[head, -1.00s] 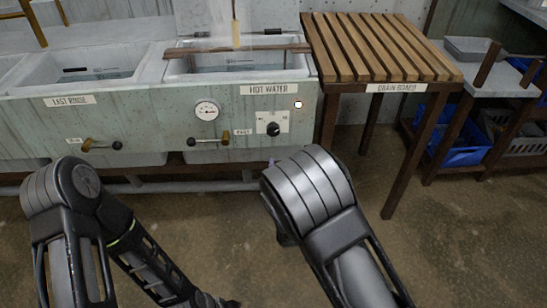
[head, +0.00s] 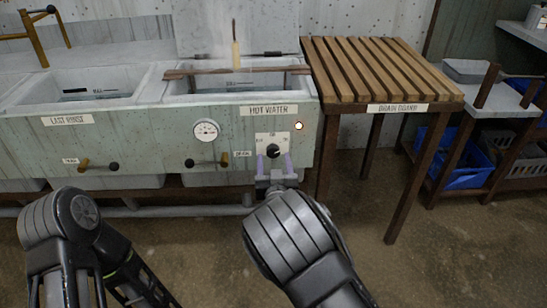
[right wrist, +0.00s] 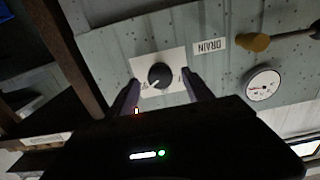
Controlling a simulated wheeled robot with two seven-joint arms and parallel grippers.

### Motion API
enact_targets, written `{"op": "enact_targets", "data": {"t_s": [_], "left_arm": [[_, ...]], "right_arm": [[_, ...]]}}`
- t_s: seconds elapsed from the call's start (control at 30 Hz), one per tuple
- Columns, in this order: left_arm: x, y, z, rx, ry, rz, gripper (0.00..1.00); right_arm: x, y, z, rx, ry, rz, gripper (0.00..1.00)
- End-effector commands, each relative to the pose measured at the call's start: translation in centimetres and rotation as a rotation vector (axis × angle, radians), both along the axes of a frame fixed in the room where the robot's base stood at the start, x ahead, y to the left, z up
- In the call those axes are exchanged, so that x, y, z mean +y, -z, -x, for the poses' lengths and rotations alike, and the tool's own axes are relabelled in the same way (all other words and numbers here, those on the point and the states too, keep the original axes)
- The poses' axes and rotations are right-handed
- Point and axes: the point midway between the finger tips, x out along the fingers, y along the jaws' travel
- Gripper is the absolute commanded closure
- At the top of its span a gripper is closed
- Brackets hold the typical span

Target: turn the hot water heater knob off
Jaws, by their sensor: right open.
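The black round heater knob (head: 272,151) sits on a white plate under the HOT WATER label on the front of the grey-green sink unit. It also shows in the right wrist view (right wrist: 160,76), with a pale pointer mark toward its lower left. My right gripper (head: 274,157) is open in front of the knob, with one finger on each side of it. In the right wrist view the fingers stand apart, and I cannot tell whether they touch the knob. A small indicator light (head: 299,126) glows beside the plate. My left gripper is out of view.
A round dial gauge (head: 206,130) and a valve lever (head: 205,163) are left of the knob. A wooden drain board (head: 375,70) stands to the right, its leg close to my right arm. A wooden bar (head: 237,71) lies across the hot water basin.

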Motion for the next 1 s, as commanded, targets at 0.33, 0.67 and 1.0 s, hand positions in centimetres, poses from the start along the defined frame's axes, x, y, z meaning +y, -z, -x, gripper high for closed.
{"op": "enact_targets", "data": {"t_s": [0.33,0.67,1.0], "left_arm": [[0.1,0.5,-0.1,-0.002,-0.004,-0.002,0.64],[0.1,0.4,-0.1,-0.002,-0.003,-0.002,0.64],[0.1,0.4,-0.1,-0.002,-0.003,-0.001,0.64]], "right_arm": [[0.0,0.0,-2.6,0.000,0.000,0.000,0.41],[0.0,0.0,-2.5,0.001,0.000,0.000,0.54],[0.0,0.0,-2.5,0.001,0.000,0.000,0.82]]}}
